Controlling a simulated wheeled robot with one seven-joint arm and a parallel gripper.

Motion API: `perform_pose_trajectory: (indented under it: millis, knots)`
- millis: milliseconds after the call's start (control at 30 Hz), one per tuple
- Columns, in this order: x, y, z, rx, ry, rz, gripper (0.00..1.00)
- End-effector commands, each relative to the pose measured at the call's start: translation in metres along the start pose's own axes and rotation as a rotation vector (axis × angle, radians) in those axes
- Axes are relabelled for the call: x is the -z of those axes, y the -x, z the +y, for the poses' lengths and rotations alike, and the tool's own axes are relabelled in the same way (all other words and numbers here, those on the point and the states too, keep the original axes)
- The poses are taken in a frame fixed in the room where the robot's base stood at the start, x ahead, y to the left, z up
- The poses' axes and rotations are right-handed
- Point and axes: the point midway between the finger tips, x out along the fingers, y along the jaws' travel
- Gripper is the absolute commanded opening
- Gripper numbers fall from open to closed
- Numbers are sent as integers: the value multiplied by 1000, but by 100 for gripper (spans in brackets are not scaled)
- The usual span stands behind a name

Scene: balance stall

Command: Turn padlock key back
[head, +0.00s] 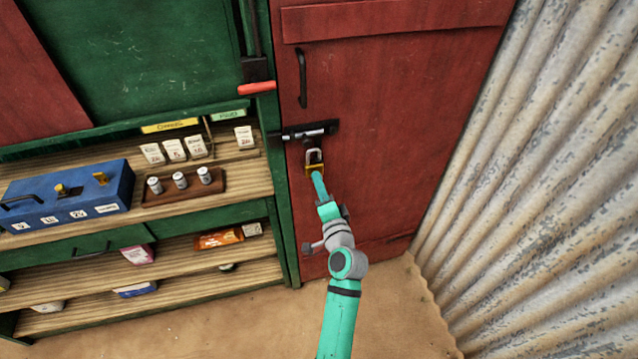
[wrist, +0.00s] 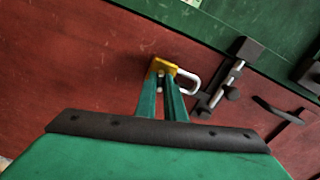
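The padlock (head: 315,169) has a brass-yellow body and a silver shackle, and hangs at the black bolt (head: 309,131) on the red door. In the wrist view its body (wrist: 163,66) is just beyond my fingertips, with the shackle (wrist: 189,82) to the right. My gripper (head: 318,178) reaches the padlock's lower end. In the wrist view its two green fingers (wrist: 161,84) stand close together, with a small grey piece between the tips that looks like the key. The fingers hide most of the key. I cannot tell its angle or whether the shackle is latched.
The red door (head: 380,110) has a black handle (head: 302,78) above the bolt. A green shelf unit at left holds a blue box (head: 66,197) and a wooden tray (head: 160,199) with several metal weights. A corrugated wall (head: 520,160) stands at right. The ground before the door is clear.

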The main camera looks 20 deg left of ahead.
Motion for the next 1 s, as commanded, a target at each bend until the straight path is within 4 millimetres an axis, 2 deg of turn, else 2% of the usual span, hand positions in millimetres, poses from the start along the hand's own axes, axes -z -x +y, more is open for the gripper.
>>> perform_pose_trajectory:
  millis: [467,667,1000]
  knots:
    - [0,0,0,0,63,0,0]
    - [1,1,0,0,192,2,0]
    - [1,1,0,-1,508,2,0]
